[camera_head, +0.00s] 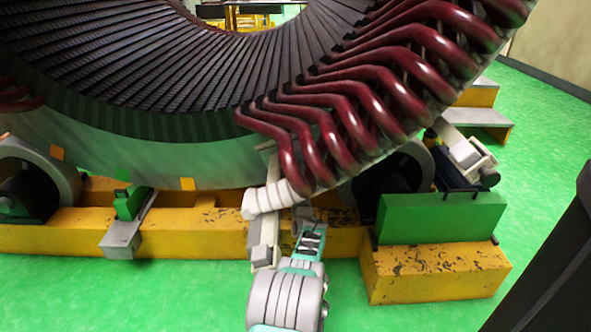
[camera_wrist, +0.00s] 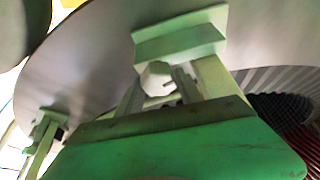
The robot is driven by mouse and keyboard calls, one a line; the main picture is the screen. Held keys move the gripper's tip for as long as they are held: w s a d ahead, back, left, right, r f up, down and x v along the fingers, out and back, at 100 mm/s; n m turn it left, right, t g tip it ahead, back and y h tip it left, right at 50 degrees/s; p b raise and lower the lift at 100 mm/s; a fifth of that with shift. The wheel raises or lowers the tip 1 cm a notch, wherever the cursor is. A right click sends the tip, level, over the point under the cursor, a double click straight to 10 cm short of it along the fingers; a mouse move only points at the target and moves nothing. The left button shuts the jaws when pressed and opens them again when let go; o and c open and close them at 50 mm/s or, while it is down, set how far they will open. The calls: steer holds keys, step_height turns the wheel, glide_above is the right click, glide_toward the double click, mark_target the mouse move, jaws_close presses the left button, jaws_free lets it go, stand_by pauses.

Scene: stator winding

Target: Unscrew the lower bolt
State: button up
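A pale hexagonal bolt head (camera_wrist: 155,75) shows in the wrist view. It sits just below a green block (camera_wrist: 180,38) and above a broad green plate (camera_wrist: 180,145). Thin grey pieces beside it are too blurred to name. I cannot tell whether this is the lower bolt, and no bolt can be made out in the head view. In the head view my arm rises from the bottom centre to just under the red coils.
The stator (camera_head: 120,75) fills the upper head view, with dark red coils (camera_head: 380,85) above my arm. A yellow base (camera_head: 200,230) runs beneath it. A green box (camera_head: 440,215) stands right of my arm on a yellow block (camera_head: 430,275). Green floor (camera_head: 110,300) is clear at lower left.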

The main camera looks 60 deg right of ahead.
jaws_close()
steer(key=shift+n, duration=0.6)
steer(key=n+t+y, duration=0.1)
steer(key=n, duration=0.1)
steer(key=n+y, duration=0.1)
steer(key=n, duration=0.2)
steer(key=shift+t+y, duration=0.3)
steer(key=shift+t, duration=0.1)
steer(key=n+y, duration=0.2)
steer(key=n, duration=0.3)
steer(key=shift+w+f+n, duration=0.1)
steer(key=shift+n, duration=0.3)
steer(key=n+y, duration=0.1)
steer(key=n, duration=0.1)
steer(key=n+y, duration=0.1)
steer(key=n, duration=0.2)
steer(key=shift+a+f+n+g, duration=0.1)
steer(key=shift+n+g, duration=0.2)
steer(key=shift+f+n+g+y, duration=0.1)
steer(key=shift+n+g+y, duration=0.25)
steer(key=shift+n, duration=0.6)
steer(key=shift+f+n+g+y, duration=0.15)
steer(key=shift+n+g, duration=0.3)
steer(key=shift+n, duration=0.5)
steer(key=shift+r, duration=0.1)
